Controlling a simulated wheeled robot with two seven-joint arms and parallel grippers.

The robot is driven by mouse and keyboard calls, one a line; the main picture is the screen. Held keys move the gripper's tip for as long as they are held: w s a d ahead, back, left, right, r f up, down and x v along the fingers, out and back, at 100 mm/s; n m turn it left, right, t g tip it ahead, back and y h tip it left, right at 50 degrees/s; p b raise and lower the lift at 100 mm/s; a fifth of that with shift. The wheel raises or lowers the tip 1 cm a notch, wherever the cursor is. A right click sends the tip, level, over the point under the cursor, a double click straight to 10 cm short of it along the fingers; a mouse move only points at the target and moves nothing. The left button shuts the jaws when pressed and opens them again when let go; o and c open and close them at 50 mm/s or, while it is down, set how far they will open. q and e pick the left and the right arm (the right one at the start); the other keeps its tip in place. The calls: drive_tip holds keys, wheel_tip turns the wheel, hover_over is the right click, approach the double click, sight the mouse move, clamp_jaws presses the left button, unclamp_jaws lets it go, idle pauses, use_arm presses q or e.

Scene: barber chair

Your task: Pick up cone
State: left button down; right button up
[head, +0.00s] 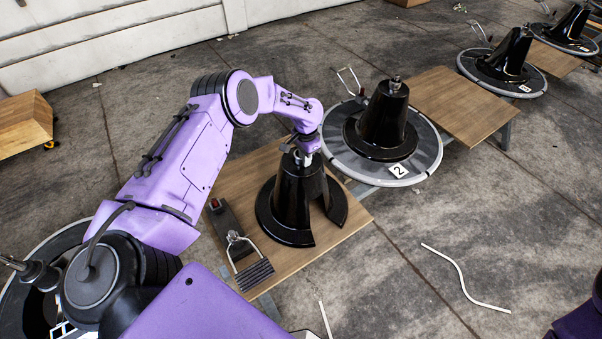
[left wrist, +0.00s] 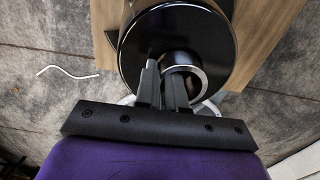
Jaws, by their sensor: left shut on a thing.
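A glossy black cone (head: 291,205) with a wide flange and a notch cut in its front stands upright on a wooden board (head: 235,185). My left gripper (head: 304,155) comes down on the cone's top from above and is shut on its upper rim. In the left wrist view the two dark fingers (left wrist: 163,85) meet at the left side of the cone's open ring top, with the black flange (left wrist: 140,50) below. Whether the flange touches the board is hard to tell. My right gripper is not in view.
A second black cone (head: 384,118) stands on a round platform (head: 430,155) labelled 2, just behind right. A bare wooden board (head: 465,105) and more platforms follow. A white curved strip (head: 462,278) lies on open floor.

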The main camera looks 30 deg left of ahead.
use_arm(q)
wheel_tip(320, 180, up, 10)
drive_tip(key=shift+f+b, duration=0.1)
drive_tip(key=shift+b, duration=0.35)
wheel_tip(320, 180, up, 8)
drive_tip(key=p, duration=0.8)
drive_tip(key=shift+r, duration=0.2)
drive_tip(key=shift+d, duration=0.1)
